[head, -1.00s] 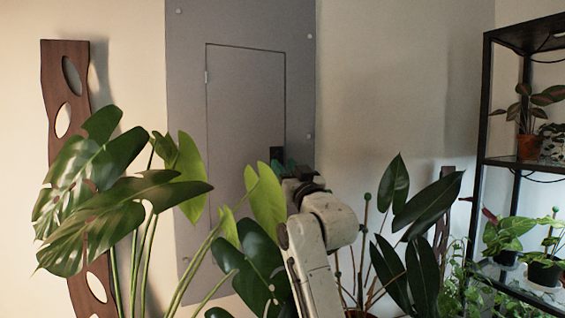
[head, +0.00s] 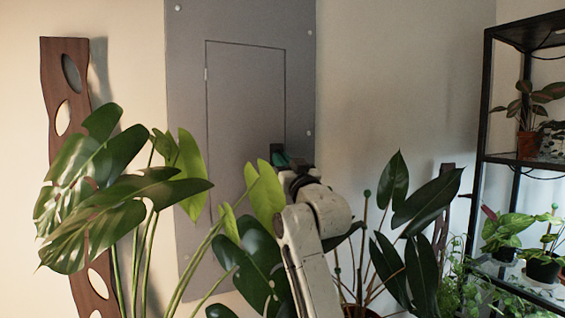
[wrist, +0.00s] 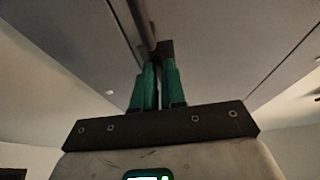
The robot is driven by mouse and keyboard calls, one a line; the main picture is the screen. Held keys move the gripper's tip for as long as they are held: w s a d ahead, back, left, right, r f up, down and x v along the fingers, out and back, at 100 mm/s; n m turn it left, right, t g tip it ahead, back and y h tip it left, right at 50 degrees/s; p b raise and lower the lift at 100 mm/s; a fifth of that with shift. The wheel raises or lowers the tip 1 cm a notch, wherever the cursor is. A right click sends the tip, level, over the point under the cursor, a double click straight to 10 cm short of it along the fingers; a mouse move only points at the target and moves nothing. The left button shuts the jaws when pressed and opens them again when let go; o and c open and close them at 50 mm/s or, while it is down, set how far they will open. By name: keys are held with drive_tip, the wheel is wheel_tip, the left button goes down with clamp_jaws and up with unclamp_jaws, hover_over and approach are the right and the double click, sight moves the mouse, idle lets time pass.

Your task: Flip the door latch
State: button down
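The grey panel door (head: 245,100) is flat in its frame on the wall. Its dark latch (head: 276,149) is at the door's right edge, and its lower part is hidden by my gripper. My gripper (head: 282,159) is at the latch, with green fingers. In the wrist view the green fingers (wrist: 158,68) stand close together with a narrow gap. Their tips reach the dark latch block (wrist: 166,47), and a dark bar (wrist: 142,22) runs up from there. I cannot tell whether the fingers grip the latch or only touch it.
A large-leaved plant (head: 120,190) stands in front of the panel at left. A dark-leaved plant (head: 420,210) is right of my arm. A black shelf (head: 500,158) with pots is at far right. A wooden board (head: 65,110) leans at left.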

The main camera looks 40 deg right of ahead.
drive_tip(key=shift+w+a+r, duration=0.1)
drive_tip(key=shift+r, duration=0.05)
drive_tip(key=m+g+h+p, duration=0.1)
drive_tip(key=m+g+p, duration=0.1)
drive_tip(key=m, duration=0.5)
drive_tip(key=r+m+g+h+p, duration=0.1)
drive_tip(key=m+g+h+p, duration=0.1)
drive_tip(key=m, duration=0.6)
drive_tip(key=a+m+g+h+p, duration=0.1)
drive_tip(key=m+g+h+p, duration=0.1)
drive_tip(key=m, duration=0.5)
drive_tip(key=shift+w+r+g, duration=0.15)
drive_tip(key=shift+r+g, duration=0.1)
drive_tip(key=shift+g, duration=0.35)
drive_tip(key=shift+m+p, duration=0.3)
drive_tip(key=shift+m, duration=0.1)
